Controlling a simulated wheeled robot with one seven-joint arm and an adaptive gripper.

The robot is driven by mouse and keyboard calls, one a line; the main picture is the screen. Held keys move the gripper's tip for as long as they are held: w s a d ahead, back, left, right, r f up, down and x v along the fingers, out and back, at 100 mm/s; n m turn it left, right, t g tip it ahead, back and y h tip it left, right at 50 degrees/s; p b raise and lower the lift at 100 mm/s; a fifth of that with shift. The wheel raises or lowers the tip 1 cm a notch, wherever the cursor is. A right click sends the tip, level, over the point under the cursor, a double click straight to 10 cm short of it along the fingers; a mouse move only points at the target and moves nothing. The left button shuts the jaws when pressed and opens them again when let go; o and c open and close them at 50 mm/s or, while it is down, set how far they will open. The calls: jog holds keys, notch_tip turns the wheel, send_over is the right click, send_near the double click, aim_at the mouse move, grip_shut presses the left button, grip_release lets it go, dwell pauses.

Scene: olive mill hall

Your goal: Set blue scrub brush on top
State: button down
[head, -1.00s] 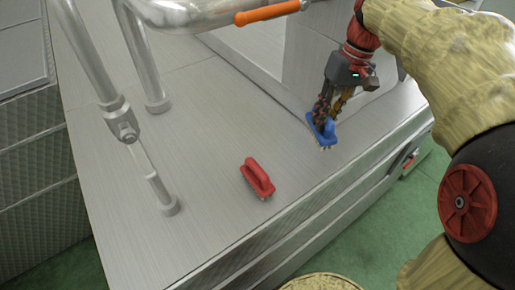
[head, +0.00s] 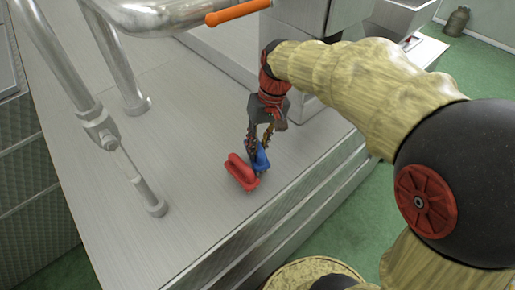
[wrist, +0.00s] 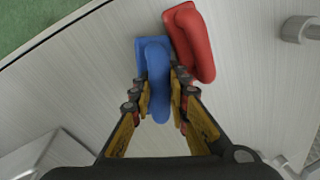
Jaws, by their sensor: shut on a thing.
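My gripper (head: 259,143) is shut on the blue scrub brush (head: 262,160), with a finger on each side of its handle. In the wrist view the blue brush (wrist: 157,62) lies between the fingertips (wrist: 157,88), handle towards the camera. A red scrub brush (head: 241,172) sits on the metal surface (head: 195,140), just left of the blue one. In the wrist view the red brush (wrist: 190,42) is close beside it on the right. I cannot tell whether the brushes touch, or whether the blue one touches the surface. The blue brush's bristles are mostly hidden.
Metal pipes (head: 108,60) stand on the left of the surface, and an orange-handled lever (head: 237,12) is above. A raised metal housing (head: 310,18) is behind my gripper. The surface's front edge is close to the brushes. The surface left of the red brush is clear.

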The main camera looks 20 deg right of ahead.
jog(key=shift+f, duration=0.85)
jog(key=c, duration=1.7)
grip_release()
jog(key=shift+f, duration=0.15)
notch_tip(320, 180, up, 12)
jog(key=d, duration=0.2)
jog(key=s+f+t, duration=0.1)
jog(key=s+t, duration=0.1)
jog(key=s, duration=0.3)
jog(key=s+f+t+h, duration=0.1)
jog(key=s, duration=0.4)
jog(key=s+f+t+h, duration=0.1)
jog(key=s+f+t, duration=0.1)
jog(key=s, duration=0.4)
jog(key=shift+t+b, duration=0.3)
jog(key=shift+b, duration=0.05)
